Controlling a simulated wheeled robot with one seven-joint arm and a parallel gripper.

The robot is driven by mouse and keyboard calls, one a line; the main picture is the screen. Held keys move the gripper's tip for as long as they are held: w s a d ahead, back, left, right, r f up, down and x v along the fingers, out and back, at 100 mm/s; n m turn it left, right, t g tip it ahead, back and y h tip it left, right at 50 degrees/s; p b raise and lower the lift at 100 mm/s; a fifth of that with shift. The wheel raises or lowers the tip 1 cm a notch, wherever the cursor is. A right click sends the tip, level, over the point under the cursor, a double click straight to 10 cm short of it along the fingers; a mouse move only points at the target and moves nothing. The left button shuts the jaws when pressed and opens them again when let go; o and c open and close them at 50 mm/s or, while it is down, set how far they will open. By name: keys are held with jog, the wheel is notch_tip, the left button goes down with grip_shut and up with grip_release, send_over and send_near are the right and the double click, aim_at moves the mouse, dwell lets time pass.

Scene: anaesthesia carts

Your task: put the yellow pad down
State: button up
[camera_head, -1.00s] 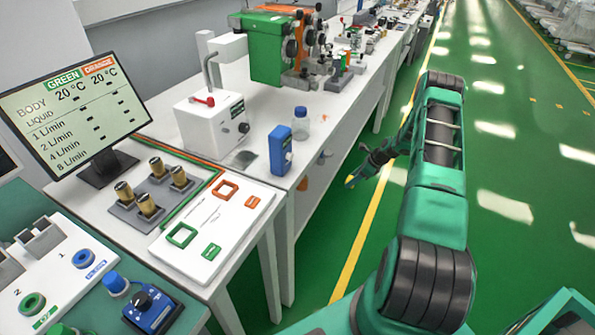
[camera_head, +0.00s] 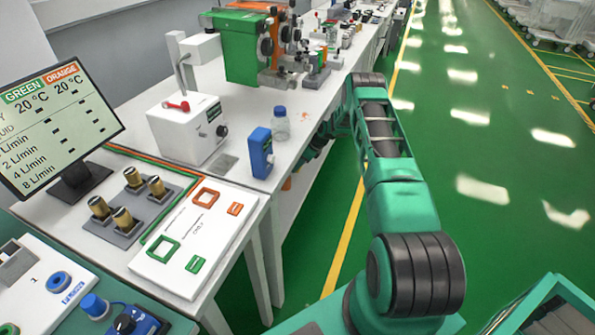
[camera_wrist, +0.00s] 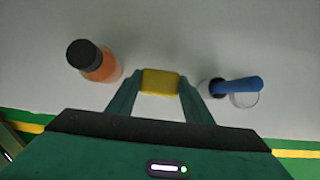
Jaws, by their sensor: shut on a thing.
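The yellow pad (camera_wrist: 160,82) is between the fingertips of my gripper (camera_wrist: 158,95) in the wrist view. My gripper is shut on it, over or near a pale flat surface (camera_wrist: 150,20). I cannot tell whether the pad touches that surface. In the head view my arm reaches to the bench's right edge, and the gripper and pad are hidden there.
In the wrist view an orange bottle with a dark cap (camera_wrist: 93,60) is left of the pad. A clear container with a blue part (camera_wrist: 238,88) is to the right. In the head view a blue device (camera_head: 261,153) and a clear blue-capped bottle (camera_head: 281,124) stand near the bench edge (camera_head: 290,165).

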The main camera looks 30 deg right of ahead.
jog(key=shift+w+a, duration=0.15)
jog(key=shift+w, duration=0.1)
jog(key=shift+f, duration=1.7)
jog(key=o, duration=1)
jog(key=v, duration=1.2)
